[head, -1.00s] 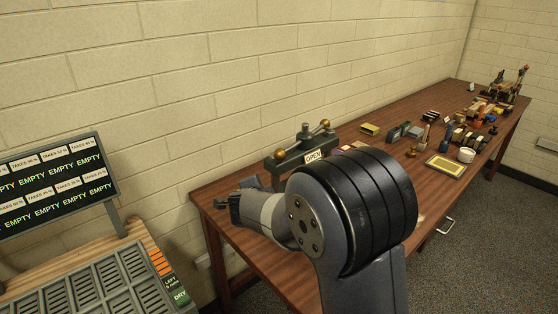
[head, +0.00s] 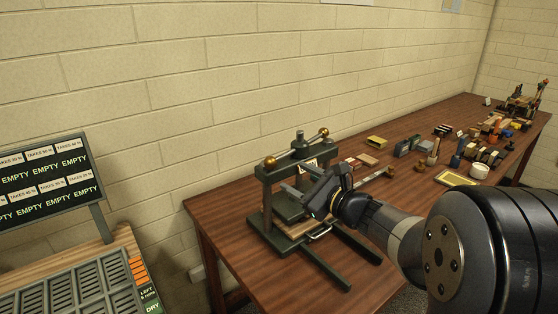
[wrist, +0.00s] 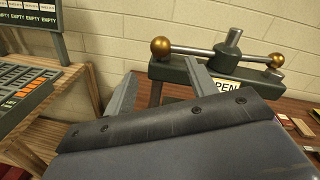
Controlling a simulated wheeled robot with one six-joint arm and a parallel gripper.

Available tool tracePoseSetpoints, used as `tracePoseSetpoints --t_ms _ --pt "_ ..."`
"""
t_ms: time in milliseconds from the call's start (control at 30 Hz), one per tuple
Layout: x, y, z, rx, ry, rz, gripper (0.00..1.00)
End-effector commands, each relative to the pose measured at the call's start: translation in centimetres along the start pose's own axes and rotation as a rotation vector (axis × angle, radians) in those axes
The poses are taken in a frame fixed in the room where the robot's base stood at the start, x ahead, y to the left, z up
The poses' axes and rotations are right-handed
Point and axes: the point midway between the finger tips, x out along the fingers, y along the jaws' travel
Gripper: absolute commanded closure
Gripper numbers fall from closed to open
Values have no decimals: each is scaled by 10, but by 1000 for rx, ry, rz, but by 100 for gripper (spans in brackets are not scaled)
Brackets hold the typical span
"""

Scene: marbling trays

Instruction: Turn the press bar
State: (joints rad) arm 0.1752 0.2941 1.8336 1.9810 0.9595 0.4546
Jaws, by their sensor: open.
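The press (head: 265,195) is a dark green frame on the near left part of the wooden table. Its press bar (head: 285,154) is a metal rod with a brass ball at each end, crossing a central screw on top. In the wrist view the bar (wrist: 195,51) lies ahead, above the press's crossbeam (wrist: 178,72). My gripper (head: 300,180) is open and empty in front of the press, below the bar and apart from it. In the wrist view the right finger overlaps the crossbeam; I cannot tell whether they touch. A partly hidden OPEN sign (wrist: 225,85) hangs on the beam.
A board with a metal handle (head: 320,233) sits low in the press, and two rails reach forward. Several small objects and a yellow-edged tray (head: 456,178) stand farther right on the table (head: 225,213). A rack with an EMPTY display (head: 45,175) stands left.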

Motion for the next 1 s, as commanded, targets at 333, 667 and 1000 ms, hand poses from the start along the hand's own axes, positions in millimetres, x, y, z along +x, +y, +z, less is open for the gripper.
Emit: tracePoseSetpoints --t_ms 333,667,1000 --pt "25 -1 7 23 -31 2 46" --pt "84 -2 9 20 -29 0 46" --pt "104 -2 8 19 -28 -2 46"
